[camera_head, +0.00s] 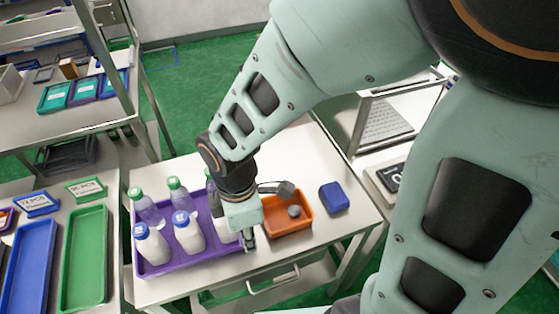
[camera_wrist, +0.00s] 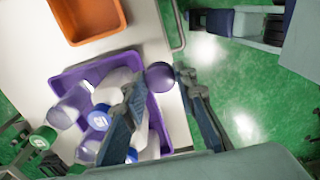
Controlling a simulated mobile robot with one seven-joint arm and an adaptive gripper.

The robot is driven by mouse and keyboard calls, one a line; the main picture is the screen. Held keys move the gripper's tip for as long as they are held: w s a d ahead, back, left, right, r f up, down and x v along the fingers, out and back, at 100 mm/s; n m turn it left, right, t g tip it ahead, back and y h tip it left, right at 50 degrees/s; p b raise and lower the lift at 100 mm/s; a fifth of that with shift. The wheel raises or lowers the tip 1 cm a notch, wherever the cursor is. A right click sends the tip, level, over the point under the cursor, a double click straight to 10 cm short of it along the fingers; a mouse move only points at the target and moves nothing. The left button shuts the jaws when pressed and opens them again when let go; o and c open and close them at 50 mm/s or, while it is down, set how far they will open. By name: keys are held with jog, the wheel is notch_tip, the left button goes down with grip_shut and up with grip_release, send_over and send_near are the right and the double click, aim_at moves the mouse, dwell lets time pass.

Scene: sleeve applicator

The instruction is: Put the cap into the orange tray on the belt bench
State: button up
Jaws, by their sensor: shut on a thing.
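My gripper (camera_wrist: 160,85) is shut on a round purple cap (camera_wrist: 160,76), which sits between the fingertips in the wrist view. In the head view my gripper (camera_head: 249,243) is at the front right edge of the purple tray, left of the orange tray; the cap cannot be made out there. The orange tray (camera_head: 306,229) stands on the bench, right of the purple tray. Its corner also shows at the top of the wrist view (camera_wrist: 100,38). A small grey shape appears in or over the orange tray; I cannot tell which.
A dark blue box (camera_head: 334,198) lies right of the orange tray. The bench top (camera_head: 325,160) is clear behind it. Blue (camera_head: 30,265) and green (camera_head: 84,258) trays lie on the left bench.

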jog(key=w+d+f+b, duration=0.4)
jog(key=w, duration=0.3)
jog(key=b, duration=0.4)
send_over(275, 219)
jog(key=s, duration=0.2)
jog(key=f, duration=0.4)
jog(key=shift+w+a+f, duration=0.2)
jog(key=shift+a+f, duration=0.1)
jog(key=shift+w+d+f, duration=0.15)
jog(key=shift+w+f, duration=0.05)
jog(key=shift+w, duration=0.15)
jog(key=shift+w+d+f+b, duration=0.15)
jog(key=shift+w+f+b, duration=0.05)
jog(key=shift+f+b, duration=0.3)
notch_tip(275, 219, down, 3)
jog(key=b, duration=0.3)
jog(key=shift+w, duration=0.15)
jog(key=shift+f, duration=0.15)
jog(key=o, duration=0.7)
jog(key=shift+c, duration=0.2)
